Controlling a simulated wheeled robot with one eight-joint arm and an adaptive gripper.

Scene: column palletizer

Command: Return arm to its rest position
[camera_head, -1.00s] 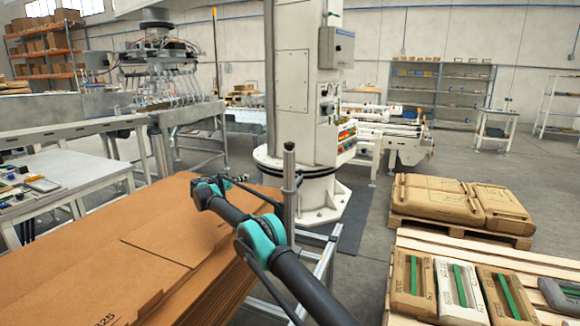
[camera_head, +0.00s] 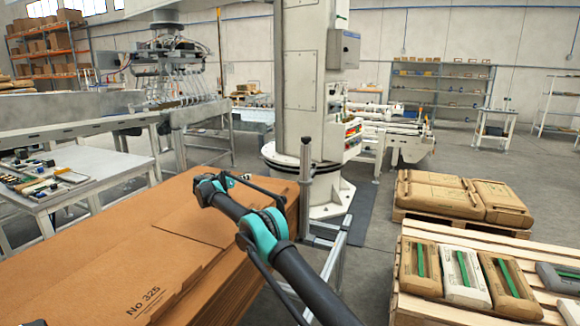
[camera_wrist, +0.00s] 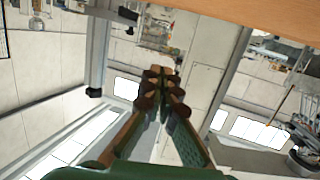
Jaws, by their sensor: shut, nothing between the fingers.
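My gripper (camera_wrist: 160,85) shows in the wrist view with its two fingers together and nothing between them. In the head view my arm reaches up from the lower right over the front edge of a stack of flat brown cardboard (camera_head: 160,255). My gripper at the arm's far end is small there and partly hidden by the arm. The wrist view looks across the hall, with walls and bright windows at a tilt, and a brown surface along its top edge.
A metal post (camera_head: 305,185) and rail stand just right of the cardboard stack. A white column machine (camera_head: 312,95) rises behind. Filled sacks (camera_head: 440,190) lie on a pallet at right, with more sacks (camera_head: 462,278) on a nearer pallet. A cluttered table (camera_head: 95,190) stands at left. Grey floor lies between.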

